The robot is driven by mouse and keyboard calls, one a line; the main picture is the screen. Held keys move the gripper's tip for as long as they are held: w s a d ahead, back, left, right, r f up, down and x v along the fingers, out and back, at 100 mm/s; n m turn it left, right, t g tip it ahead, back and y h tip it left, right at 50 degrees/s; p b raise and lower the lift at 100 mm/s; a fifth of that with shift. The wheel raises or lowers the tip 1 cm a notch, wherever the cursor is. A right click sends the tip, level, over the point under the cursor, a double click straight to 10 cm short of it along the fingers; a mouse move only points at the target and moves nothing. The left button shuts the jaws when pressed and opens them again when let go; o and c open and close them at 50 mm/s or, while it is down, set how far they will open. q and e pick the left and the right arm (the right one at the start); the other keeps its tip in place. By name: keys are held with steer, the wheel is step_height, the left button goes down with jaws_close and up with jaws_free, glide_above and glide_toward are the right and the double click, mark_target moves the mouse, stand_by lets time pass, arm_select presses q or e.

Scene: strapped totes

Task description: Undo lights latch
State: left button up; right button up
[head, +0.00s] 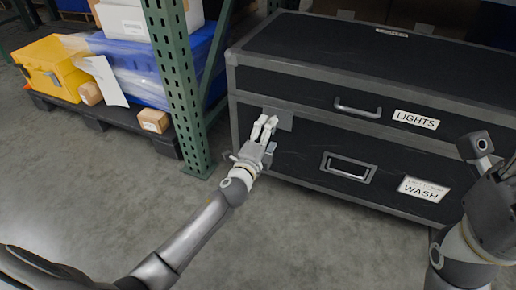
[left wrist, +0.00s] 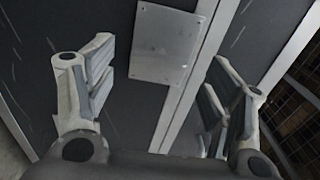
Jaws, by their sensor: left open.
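The large black case has an upper part labelled LIGHTS (head: 416,119) and a lower part labelled WASH (head: 423,189). A grey latch plate (head: 279,117) sits on the left of the case front, along the seam. In the left wrist view the plate (left wrist: 172,45) is flat and pale, beside a light metal edge strip. My left gripper (head: 265,128) is open in front of the plate and partly covers it. Its fingers stand apart with nothing between them in the left wrist view (left wrist: 160,85).
A silver handle (head: 358,109) is on the upper part and a recessed handle (head: 348,169) on the lower part. A green rack post (head: 180,90) stands left of the case. A pallet with a yellow box (head: 50,68) is further left. The floor in front is clear.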

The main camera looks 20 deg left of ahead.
arm_select(q)
steer(key=s, duration=0.8)
steer(key=shift+s+a, duration=0.2)
steer(key=shift+s, duration=0.15)
